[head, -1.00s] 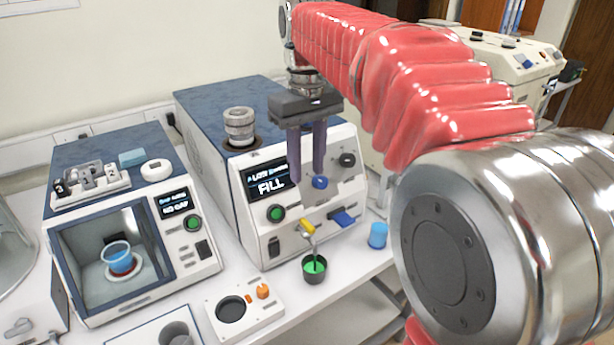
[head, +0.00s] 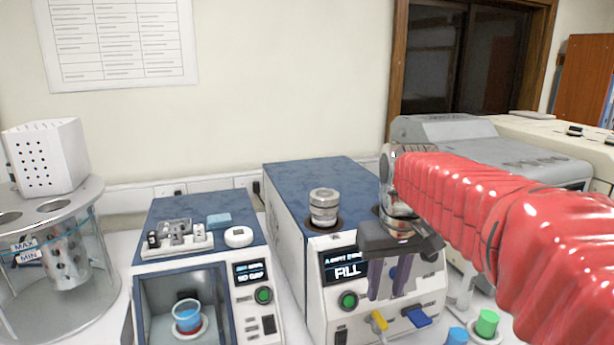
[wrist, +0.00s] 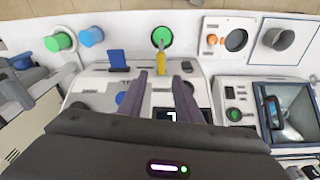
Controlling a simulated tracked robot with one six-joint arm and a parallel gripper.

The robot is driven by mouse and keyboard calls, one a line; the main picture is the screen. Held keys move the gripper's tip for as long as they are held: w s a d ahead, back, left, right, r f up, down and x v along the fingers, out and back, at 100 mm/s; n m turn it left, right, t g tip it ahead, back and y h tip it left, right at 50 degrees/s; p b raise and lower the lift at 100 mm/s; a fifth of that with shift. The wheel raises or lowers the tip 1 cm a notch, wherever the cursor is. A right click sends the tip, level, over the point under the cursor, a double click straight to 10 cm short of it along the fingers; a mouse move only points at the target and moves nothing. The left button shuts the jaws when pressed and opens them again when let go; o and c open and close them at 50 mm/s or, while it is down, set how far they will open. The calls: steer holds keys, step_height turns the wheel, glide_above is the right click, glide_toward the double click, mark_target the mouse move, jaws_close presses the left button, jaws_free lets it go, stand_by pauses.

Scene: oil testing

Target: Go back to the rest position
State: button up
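My gripper (head: 388,278) hangs in front of the upper front panel of the blue-topped machine (head: 292,192), whose screen reads "FILL". Its two dark fingers are apart with nothing between them; they also show apart in the wrist view (wrist: 160,95). My red-sleeved arm reaches in from the right. In the wrist view the fingers point toward the machine's front, with a yellow lever (wrist: 160,67) and a cup of green liquid (wrist: 161,38) beyond them. In the head view the gripper covers part of the machine's panel.
Left of the machine stands a chamber unit (head: 180,290) with a blue cup (head: 187,316) inside. A glass vessel (head: 62,265) is at far left. A blue cup (head: 457,336) and a green cup (head: 487,322) stand at right on the bench. The space above the machines is open.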

steer(key=s+f+m+t, duration=0.1)
steer(key=s+f+t, duration=0.1)
steer(key=s, duration=0.7)
steer(key=s+f+t, duration=0.2)
steer(key=s+f, duration=0.2)
steer(key=s, duration=0.5)
steer(key=shift+s+d+f+m, duration=0.15)
steer(key=shift+s+f+m, duration=0.1)
steer(key=shift+s+m, duration=0.15)
steer(key=shift+f, duration=0.15)
stand_by(2.2)
